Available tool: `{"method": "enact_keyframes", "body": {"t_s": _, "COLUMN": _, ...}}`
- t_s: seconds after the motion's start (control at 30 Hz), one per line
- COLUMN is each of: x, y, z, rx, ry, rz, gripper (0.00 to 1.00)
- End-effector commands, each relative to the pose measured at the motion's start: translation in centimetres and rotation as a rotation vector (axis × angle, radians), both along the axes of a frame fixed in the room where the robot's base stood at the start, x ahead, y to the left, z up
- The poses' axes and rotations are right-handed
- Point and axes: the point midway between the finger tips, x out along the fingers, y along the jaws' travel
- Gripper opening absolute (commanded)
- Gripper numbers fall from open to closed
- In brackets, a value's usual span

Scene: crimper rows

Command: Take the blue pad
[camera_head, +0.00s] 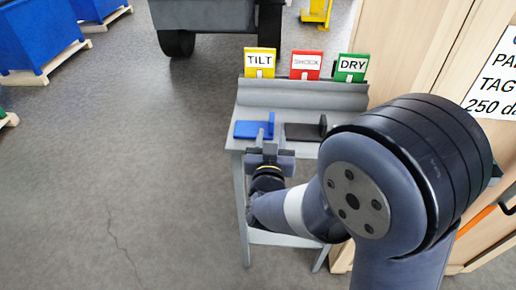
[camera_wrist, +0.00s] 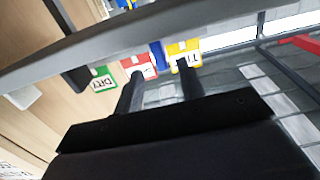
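The blue pad (camera_head: 248,129) lies on the left part of the grey table, with an upright blue tab at its right end. In the wrist view a narrow blue part, likely this pad (camera_wrist: 157,52), shows beyond the gap between my fingers. My gripper (camera_head: 268,143) is at the table's front edge, just in front of the blue pad. In the wrist view my gripper (camera_wrist: 160,68) has its two dark fingers apart with nothing between them. Whether a finger touches the pad cannot be told.
A black pad (camera_head: 300,132) with an upright tab lies to the right. Yellow TILT (camera_head: 260,62), red SHOCK (camera_head: 306,65) and green DRY (camera_head: 351,67) signs stand behind on the grey table (camera_head: 300,100). A wooden cabinet (camera_head: 400,50) stands at right; floor at left is clear.

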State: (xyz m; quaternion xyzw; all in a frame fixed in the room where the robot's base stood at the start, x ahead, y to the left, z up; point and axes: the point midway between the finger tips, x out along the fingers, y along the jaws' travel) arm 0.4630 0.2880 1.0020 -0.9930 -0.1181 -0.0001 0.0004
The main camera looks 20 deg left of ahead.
Motion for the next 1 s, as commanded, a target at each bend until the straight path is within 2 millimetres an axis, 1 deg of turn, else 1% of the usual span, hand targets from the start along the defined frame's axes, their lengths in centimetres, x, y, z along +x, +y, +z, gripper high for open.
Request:
{"method": "enact_keyframes", "body": {"t_s": 0.1, "x": 1.5, "y": 0.3, "z": -0.1, "rx": 0.001, "ry": 0.000, "rz": -0.002, "gripper": 0.37}}
{"method": "enact_keyframes", "body": {"t_s": 0.3, "x": 3.7, "y": 0.8, "z": -0.1, "rx": 0.000, "ry": -0.001, "rz": -0.003, "gripper": 0.37}}
{"method": "enact_keyframes", "body": {"t_s": 0.5, "x": 5.2, "y": 1.2, "z": -0.1, "rx": 0.000, "ry": 0.000, "rz": -0.002, "gripper": 0.37}}
{"method": "enact_keyframes", "body": {"t_s": 0.7, "x": 5.8, "y": 1.4, "z": 0.0, "rx": -0.001, "ry": 0.000, "rz": -0.001, "gripper": 0.37}}
{"method": "enact_keyframes", "body": {"t_s": 0.93, "x": 5.8, "y": 1.4, "z": 0.0, "rx": -0.001, "ry": 0.000, "rz": -0.001, "gripper": 0.37}}
{"method": "enact_keyframes", "body": {"t_s": 0.97, "x": 5.8, "y": 1.4, "z": 0.0, "rx": -0.001, "ry": 0.000, "rz": -0.001, "gripper": 0.36}}
{"method": "enact_keyframes", "body": {"t_s": 1.0, "x": 5.8, "y": 1.4, "z": 0.0, "rx": -0.001, "ry": 0.001, "rz": -0.001, "gripper": 0.33}}
